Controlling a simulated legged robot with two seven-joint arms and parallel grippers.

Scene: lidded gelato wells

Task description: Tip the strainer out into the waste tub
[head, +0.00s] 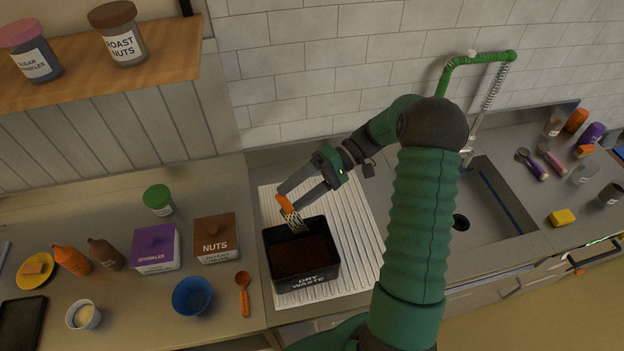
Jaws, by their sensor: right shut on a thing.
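My right gripper (305,188) is shut on the orange handle of the strainer (292,218). The strainer's pale mesh basket hangs below the handle, tilted down, over the back part of the waste tub. The waste tub (307,284) is a black box labelled DRY WASTE, with dark brown contents inside. It stands on the ribbed white drainboard left of the sink. I cannot tell whether anything is in the basket or whether it touches the tub's rim. My left gripper is not in view.
Left of the drainboard stand a nuts box (216,240), a sprinkles box (155,250), a blue bowl (192,296) and an orange scoop (243,293). The sink (490,215) and tall green tap (478,58) are to the right. The drainboard right of the tub is bare.

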